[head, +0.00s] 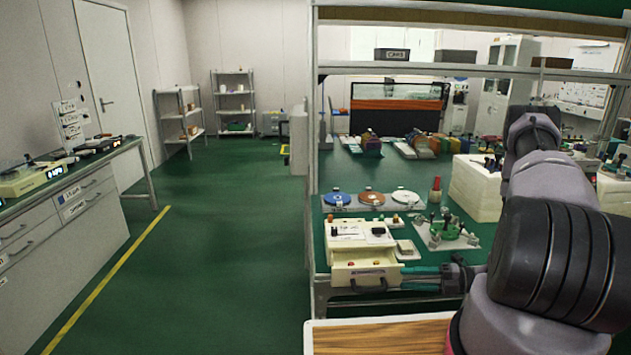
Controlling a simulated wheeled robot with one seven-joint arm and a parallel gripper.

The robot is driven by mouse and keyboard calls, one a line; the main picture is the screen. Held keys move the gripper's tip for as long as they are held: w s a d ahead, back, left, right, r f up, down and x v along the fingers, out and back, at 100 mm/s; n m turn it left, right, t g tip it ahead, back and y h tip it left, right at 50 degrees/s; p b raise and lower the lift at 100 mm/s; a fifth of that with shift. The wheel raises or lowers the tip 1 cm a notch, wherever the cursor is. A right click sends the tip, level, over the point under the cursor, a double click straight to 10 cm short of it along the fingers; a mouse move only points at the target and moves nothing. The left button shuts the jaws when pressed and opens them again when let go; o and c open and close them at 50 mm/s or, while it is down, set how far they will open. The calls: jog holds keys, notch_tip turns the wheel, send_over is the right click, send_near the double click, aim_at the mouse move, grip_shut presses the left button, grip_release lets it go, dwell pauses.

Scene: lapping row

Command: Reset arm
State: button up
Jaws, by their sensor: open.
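My arm rises at the right of the head view, with dark and grey links in front of the bench. My gripper (408,277) shows small and dark at the bench's front edge, its two fingers pointing left and apart, with nothing seen between them. It is just right of a cream drawer unit (346,250), whose front drawer (362,270) is pulled out. A few small red and orange items lie in the drawer. The drawer's dark handle (368,286) is left of the fingers; I cannot tell whether they touch it.
The green bench (340,170) holds blue, brown and white discs (371,198), a green fixture (444,231) and white blocks (476,187). A wood-topped surface (380,337) is in front. The green floor (220,240) is clear; a side counter (70,190) stands left.

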jog(key=a+r+n+g+h, duration=0.3)
jog(key=r+n+g+h, duration=0.35)
jog(key=r+n, duration=1.65)
jog(key=s+r+n+t+h, duration=0.3)
jog(key=s+r+n+t, duration=0.1)
jog(key=r, duration=0.8)
jog(key=s+a+r+n+t+h, duration=0.1)
jog(key=s+r+n+t+h, duration=0.3)
jog(key=r, duration=0.9)
jog(key=s+n+t, duration=0.1)
jog(key=s+n, duration=0.2)
jog(key=n, duration=0.1)
jog(key=shift+s+a+r, duration=0.25)
jog(key=shift+s, duration=0.05)
jog(key=shift+t+h, duration=0.25)
